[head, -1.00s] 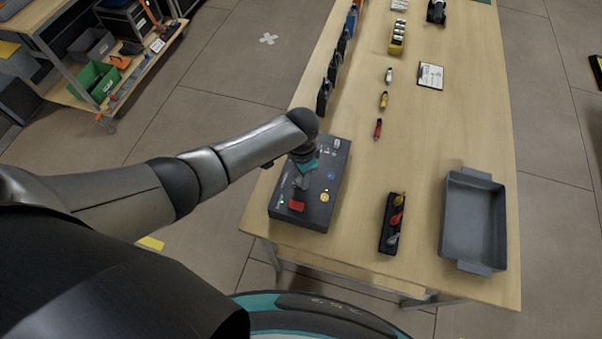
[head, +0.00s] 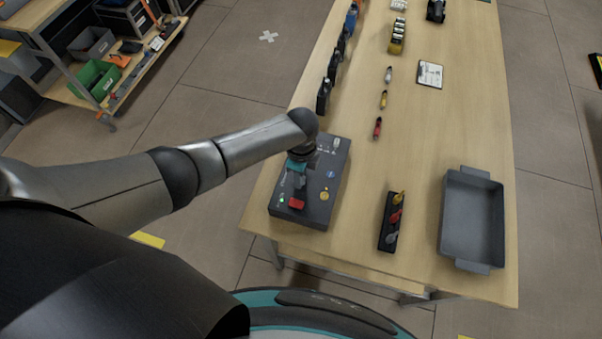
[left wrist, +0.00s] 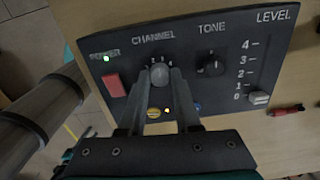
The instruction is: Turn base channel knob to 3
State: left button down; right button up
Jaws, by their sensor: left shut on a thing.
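The dark control box (head: 325,208) lies on the near left part of the table. In the left wrist view its panel (left wrist: 226,86) reads POWER, CHANNEL, TONE and LEVEL. The grey channel knob (left wrist: 160,76) sits under the CHANNEL label, with small digits around its top. My left gripper (left wrist: 161,81) is shut on this knob, one finger on each side; it also shows in the head view (head: 297,183). The knob's pointer is too small to read surely. The fingers and gripper body hide the panel's lower part. My right gripper is not in view.
The box also has a red power switch (left wrist: 114,86) with a lit green light, a tone knob (left wrist: 212,64) and a level slider (left wrist: 259,97). A grey tray (head: 452,222) and a dark holder (head: 384,238) stand to the right. Bare table lies between.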

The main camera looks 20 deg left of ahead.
pick_arm(q)
jog(key=shift+m, duration=1.1)
jog(key=c, duration=0.6)
grip_release()
jog(key=shift+r, duration=0.65)
notch_tip(320, 180, up, 14)
jog(key=p, duration=0.2)
